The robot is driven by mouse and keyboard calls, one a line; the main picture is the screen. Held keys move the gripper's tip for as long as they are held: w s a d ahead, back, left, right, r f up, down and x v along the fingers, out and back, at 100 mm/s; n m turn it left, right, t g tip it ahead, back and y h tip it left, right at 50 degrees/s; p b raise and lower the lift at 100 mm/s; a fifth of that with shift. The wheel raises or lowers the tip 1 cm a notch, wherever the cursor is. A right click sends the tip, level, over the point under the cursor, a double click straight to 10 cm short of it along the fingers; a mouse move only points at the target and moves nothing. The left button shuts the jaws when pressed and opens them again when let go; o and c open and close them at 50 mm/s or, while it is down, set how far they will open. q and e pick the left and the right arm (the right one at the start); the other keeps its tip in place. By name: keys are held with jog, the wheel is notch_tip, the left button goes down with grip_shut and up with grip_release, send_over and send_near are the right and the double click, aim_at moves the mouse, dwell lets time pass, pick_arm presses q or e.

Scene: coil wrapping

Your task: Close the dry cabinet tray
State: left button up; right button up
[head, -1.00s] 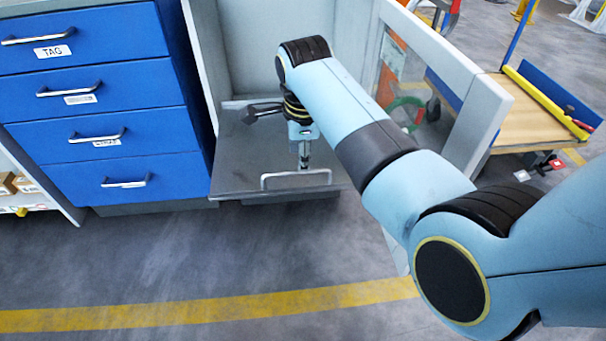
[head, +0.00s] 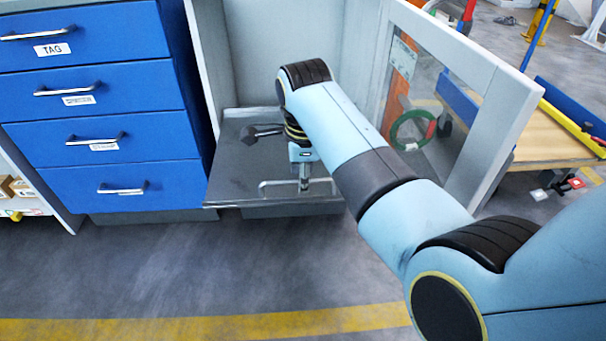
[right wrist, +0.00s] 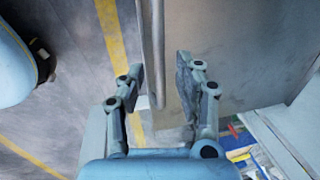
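The grey dry cabinet tray (head: 232,172) is pulled out of the open cabinet, low in the middle of the head view. Its metal bar handle (head: 270,186) stands near the front edge and also shows in the right wrist view (right wrist: 153,45). My right gripper (head: 304,182) points down at the handle. In the right wrist view its two fingers (right wrist: 159,77) are apart, one on each side of the bar, with a gap visible between bar and fingers. My right arm hides part of the tray's right side. My left gripper is not in view.
The cabinet's glazed door (head: 455,95) stands open at right, close beside my right arm. Blue drawers (head: 110,110) stand shut at left. A wooden-topped bench (head: 545,135) is behind the door. The floor in front (head: 180,270) is clear.

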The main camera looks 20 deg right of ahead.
jog(key=shift+c, duration=0.4)
grip_shut()
jog(key=shift+w, duration=0.1)
